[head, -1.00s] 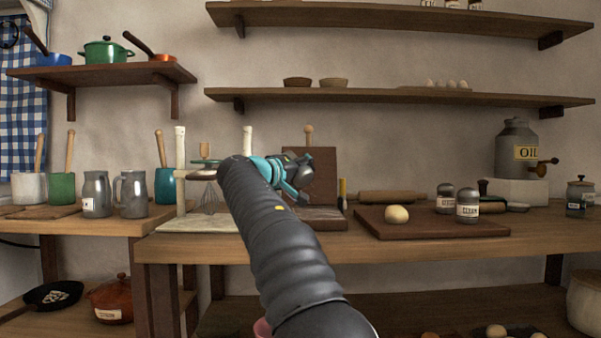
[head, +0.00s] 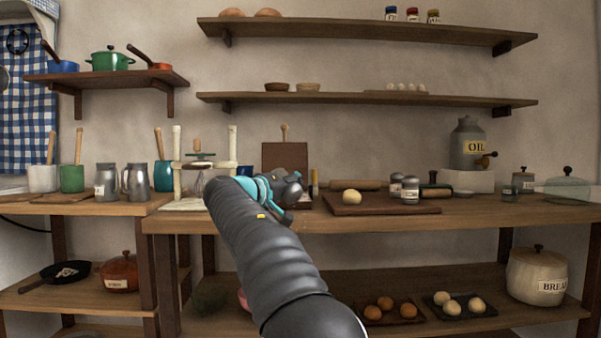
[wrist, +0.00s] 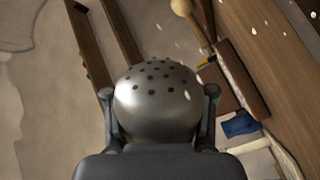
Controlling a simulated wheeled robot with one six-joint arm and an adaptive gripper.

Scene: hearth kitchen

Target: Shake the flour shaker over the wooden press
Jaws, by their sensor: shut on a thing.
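In the wrist view my gripper (wrist: 160,96) is shut on the metal flour shaker (wrist: 150,105), with a finger on each side. Its domed, perforated top faces away from the palm. In the head view my gripper (head: 284,192) is in front of the wooden press, and the shaker cannot be made out there. The wooden press (head: 285,157) stands on the counter with its dark panel raised and a knobbed handle on top. My gripper hides part of its base. The press also shows in the wrist view (wrist: 243,80), beyond the shaker to the right. Small white specks show around the shaker.
Shelves hang above.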

